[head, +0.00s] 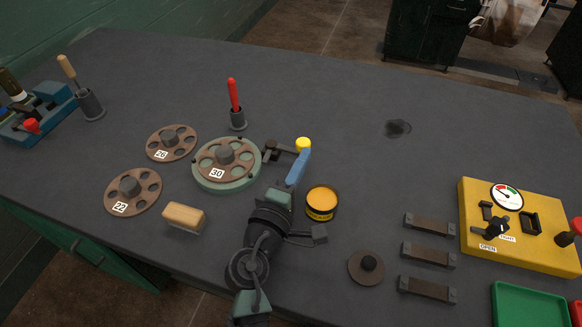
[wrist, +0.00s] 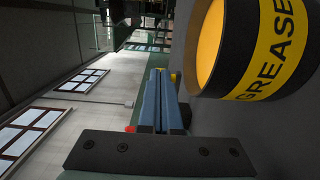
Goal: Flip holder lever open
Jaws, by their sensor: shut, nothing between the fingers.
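The round green holder (head: 212,184) carries a brown disc marked 30 (head: 229,156). A dark lever arm (head: 279,146) reaches right from its side toward a yellow knob (head: 303,144). My gripper (head: 304,153) has its blue fingers pressed together, with the tips right at the knob in the head view; I cannot tell whether they touch it. In the wrist view my shut fingers (wrist: 161,72) point away from the camera with nothing held. A small yellow patch (wrist: 173,76), probably the knob, shows beside their tips.
A grease tin (head: 321,203) stands close right of my gripper and fills the upper right of the wrist view. A wooden-topped block (head: 184,216) and a red-handled tool (head: 234,96) stand nearby. A yellow control box (head: 520,222) stands right. The back middle of the bench is mostly clear.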

